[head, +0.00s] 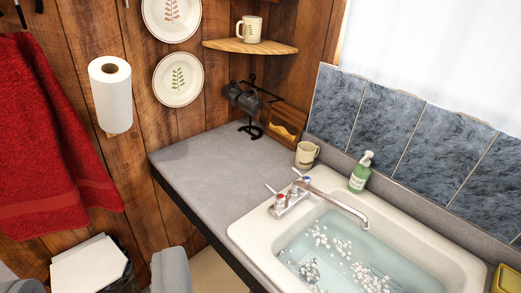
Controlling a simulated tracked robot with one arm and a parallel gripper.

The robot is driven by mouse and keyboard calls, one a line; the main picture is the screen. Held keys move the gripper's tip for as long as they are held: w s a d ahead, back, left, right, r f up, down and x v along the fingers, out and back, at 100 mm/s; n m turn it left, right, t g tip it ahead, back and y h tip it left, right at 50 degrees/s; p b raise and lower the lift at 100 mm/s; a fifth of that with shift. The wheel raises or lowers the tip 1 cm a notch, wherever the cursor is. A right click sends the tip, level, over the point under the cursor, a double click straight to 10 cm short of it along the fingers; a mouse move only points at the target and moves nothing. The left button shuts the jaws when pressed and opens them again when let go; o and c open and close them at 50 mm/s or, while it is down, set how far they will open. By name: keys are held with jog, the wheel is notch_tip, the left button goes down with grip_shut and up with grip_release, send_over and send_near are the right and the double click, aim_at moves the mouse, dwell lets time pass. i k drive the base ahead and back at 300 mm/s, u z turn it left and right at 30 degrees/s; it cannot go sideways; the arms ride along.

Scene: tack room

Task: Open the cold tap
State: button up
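The tap set stands on the left rim of the white sink. Its cold tap (305,181) is the farther handle, with a blue mark and light cross arms. The hot tap (280,199) is the nearer handle, with a red mark. A chrome spout (340,205) reaches right over the basin. I cannot tell from this view whether either tap is turned, and no running stream is visible. My gripper is not in view, so its opening and its place relative to the cold tap are hidden.
The sink (246,233) holds water with white floating bits. A green soap bottle (359,176) and a beige mug (306,155) stand close behind the taps. The grey counter (205,170) is clear left of the sink. A dark mug rack (250,105) stands in the corner.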

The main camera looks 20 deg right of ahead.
aim_at(306, 179)
jog(key=z, duration=0.25)
jog(key=i, duration=1.35)
jog(key=z, duration=0.75)
